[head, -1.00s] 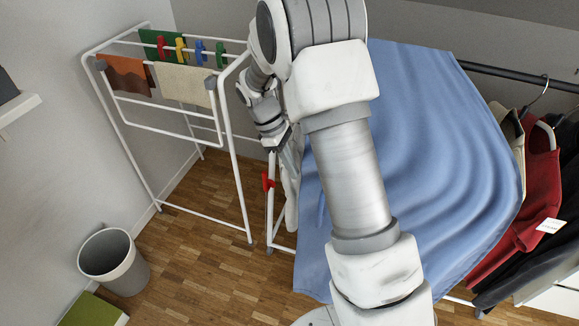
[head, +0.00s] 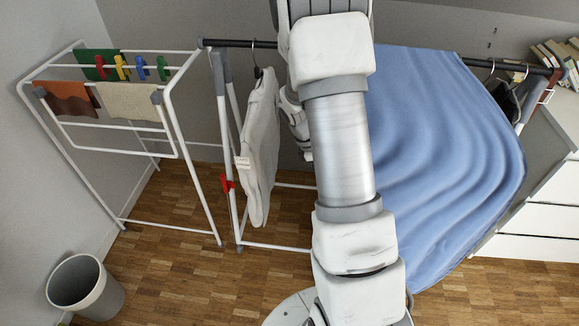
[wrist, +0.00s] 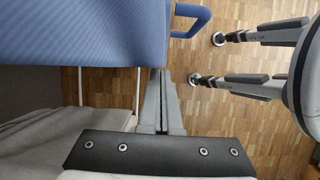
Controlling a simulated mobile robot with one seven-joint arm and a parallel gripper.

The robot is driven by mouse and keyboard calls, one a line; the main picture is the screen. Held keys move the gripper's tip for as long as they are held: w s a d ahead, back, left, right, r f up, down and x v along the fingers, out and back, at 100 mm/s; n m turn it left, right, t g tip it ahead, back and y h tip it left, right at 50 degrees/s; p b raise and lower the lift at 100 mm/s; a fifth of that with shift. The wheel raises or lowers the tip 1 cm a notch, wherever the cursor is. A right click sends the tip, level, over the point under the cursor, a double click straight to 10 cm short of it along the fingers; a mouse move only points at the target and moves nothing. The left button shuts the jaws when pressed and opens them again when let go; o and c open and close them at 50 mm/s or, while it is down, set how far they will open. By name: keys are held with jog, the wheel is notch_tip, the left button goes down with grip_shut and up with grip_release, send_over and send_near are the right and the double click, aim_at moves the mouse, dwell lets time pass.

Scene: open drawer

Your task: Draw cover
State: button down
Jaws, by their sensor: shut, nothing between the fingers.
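The blue cover (head: 445,160) hangs over the rail of the clothes rack in the head view, draped to the right of my arm. Its left edge is partly hidden by my arm. In the wrist view the cover (wrist: 80,30) fills the top left, and a blue loop handle (wrist: 205,17) sticks out from its side. My gripper (wrist: 161,78) is shut and empty. Its fingertips show just below the cover's lower edge, with the loop above and to their right. I cannot tell whether they touch the cover. In the head view my arm hides the gripper.
A white garment (head: 258,145) hangs at the rack's left end, near a red clip (head: 227,183). A drying rack (head: 170,110) with cloths and pegs stands left, above a grey bin (head: 85,287). White drawers (head: 530,215) stand right. Bare wooden floor lies between.

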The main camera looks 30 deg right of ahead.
jog(key=s+d+p, duration=0.1)
jog(key=s+d, duration=0.2)
jog(key=d, duration=0.2)
jog(key=s+d+p, duration=0.1)
jog(key=s+d, duration=0.3)
jog(key=d, duration=0.2)
jog(key=s+d+p, duration=0.1)
jog(key=s+d, duration=0.3)
jog(key=d, duration=0.1)
jog(key=shift+d+p, duration=0.35)
jog(key=shift+s, duration=0.1)
jog(key=p, duration=0.3)
send_near(405, 183)
jog(key=w+a, duration=0.3)
jog(key=shift+a+f, duration=0.15)
jog(key=shift+f, duration=0.2)
